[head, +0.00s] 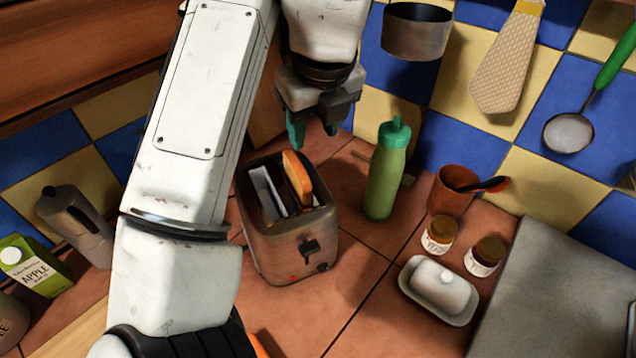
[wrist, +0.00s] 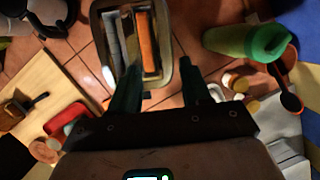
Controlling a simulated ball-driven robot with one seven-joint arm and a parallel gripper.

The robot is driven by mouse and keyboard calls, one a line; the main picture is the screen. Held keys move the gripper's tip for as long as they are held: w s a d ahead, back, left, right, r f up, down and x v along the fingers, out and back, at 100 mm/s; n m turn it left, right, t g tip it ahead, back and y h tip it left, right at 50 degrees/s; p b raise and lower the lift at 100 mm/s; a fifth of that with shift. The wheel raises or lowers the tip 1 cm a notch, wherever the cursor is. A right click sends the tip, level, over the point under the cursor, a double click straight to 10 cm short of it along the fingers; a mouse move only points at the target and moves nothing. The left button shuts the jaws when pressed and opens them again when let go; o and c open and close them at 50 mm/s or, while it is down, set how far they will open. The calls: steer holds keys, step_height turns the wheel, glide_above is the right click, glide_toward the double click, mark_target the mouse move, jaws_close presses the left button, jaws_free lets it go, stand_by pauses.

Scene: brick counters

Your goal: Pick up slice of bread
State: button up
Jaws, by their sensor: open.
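A slice of bread (head: 297,178) stands upright in the right-hand slot of a metal toaster (head: 292,250), its upper part sticking out. It also shows in the wrist view (wrist: 147,42) as an orange-brown strip in the toaster (wrist: 185,75). The toaster's other slot looks empty. My gripper (head: 314,140) is open and empty, pointing down just above and behind the toaster in the head view. In the wrist view my gripper (wrist: 165,75) has its fingers apart. The left finger overlaps the toaster's near edge, and the bread lies beyond the fingertips.
A green bottle (head: 384,175) stands close to the right of the toaster. A brown cup (head: 453,190), two small jars (head: 438,235) and a butter dish (head: 438,285) are further right. A pan (head: 417,35) hangs above. A moka pot (head: 75,225) and an apple carton (head: 32,265) are left.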

mark_target(296, 162)
steer(key=shift+s+a+r+m, duration=0.1)
steer(key=shift+a+r+m, duration=0.15)
steer(key=shift+a, duration=0.4)
steer(key=x, duration=0.5)
steer(key=shift+a, duration=0.1)
steer(key=shift+a+p+x, duration=0.2)
steer(key=shift+p+x, duration=0.2)
steer(key=shift+x, duration=0.95)
steer(key=shift+a+p+x, duration=0.15)
steer(key=shift+p+x, duration=0.2)
steer(key=shift+x, duration=1)
steer(key=shift+s, duration=0.2)
jaws_close()
